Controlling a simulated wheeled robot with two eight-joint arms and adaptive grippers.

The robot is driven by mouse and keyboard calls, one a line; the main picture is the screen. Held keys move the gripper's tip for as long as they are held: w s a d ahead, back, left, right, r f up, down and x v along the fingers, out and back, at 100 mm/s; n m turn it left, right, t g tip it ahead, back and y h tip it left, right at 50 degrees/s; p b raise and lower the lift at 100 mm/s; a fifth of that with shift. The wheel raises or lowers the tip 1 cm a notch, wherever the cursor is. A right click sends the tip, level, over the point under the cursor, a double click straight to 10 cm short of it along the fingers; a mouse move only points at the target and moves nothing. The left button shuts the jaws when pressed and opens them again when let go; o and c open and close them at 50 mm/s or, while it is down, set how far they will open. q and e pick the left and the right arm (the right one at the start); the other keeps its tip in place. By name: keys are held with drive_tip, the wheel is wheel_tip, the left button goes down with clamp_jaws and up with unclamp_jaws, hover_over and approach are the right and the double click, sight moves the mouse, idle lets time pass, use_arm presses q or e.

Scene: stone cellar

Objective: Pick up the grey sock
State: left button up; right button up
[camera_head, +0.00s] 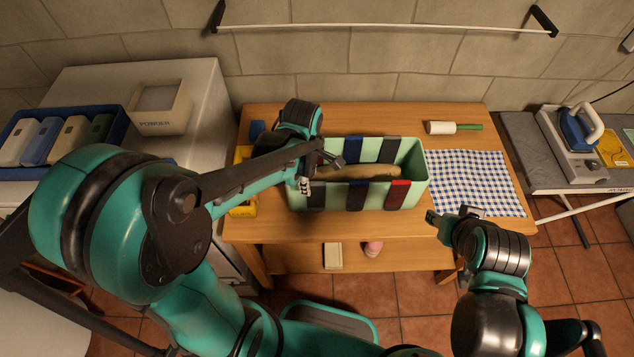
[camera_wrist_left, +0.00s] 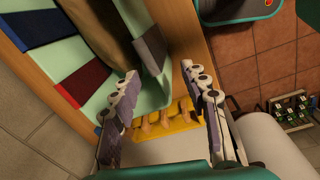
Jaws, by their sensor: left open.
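A grey sock (camera_wrist_left: 152,48) hangs over a wall of the pale green box (camera_wrist_left: 155,92) in the left wrist view. In the head view a dark grey sock (camera_head: 317,195), apparently the same one, hangs on the box's front wall near its left end. My left gripper (camera_head: 318,172) is above the left end of the box (camera_head: 417,172). Its fingers are apart and empty in the left wrist view (camera_wrist_left: 160,75), with the grey sock beyond the tips. My right gripper (camera_head: 449,213) is at the table's front right; its finger gap is unclear.
A yellow item (camera_wrist_left: 165,122) lies beside the box. A checked cloth (camera_head: 477,182) and a white-and-green roller (camera_head: 452,128) lie on the table (camera_head: 275,228). A powder box (camera_head: 160,107) stands left.

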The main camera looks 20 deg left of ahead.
sight(313, 190)
use_arm(q)
drive_tip(key=shift+w+d+n+p, duration=0.2)
drive_tip(key=shift+w+n+p, duration=0.1)
drive_tip(key=shift+n, duration=0.5)
drive_tip(key=shift+f+n+g, duration=0.3)
drive_tip(key=shift+n, duration=0.1)
drive_tip(key=shift+w+a+f, duration=0.15)
drive_tip(key=shift+f, duration=0.2)
drive_tip(key=f, duration=0.2)
drive_tip(key=f+b, duration=0.1)
drive_tip(key=f, duration=0.4)
drive_tip(key=shift+w+d+f, duration=0.25)
drive_tip(key=shift+w, duration=0.15)
use_arm(e)
drive_tip(key=shift+a+r, duration=0.1)
drive_tip(key=shift+r, duration=0.05)
use_arm(q)
clamp_jaws()
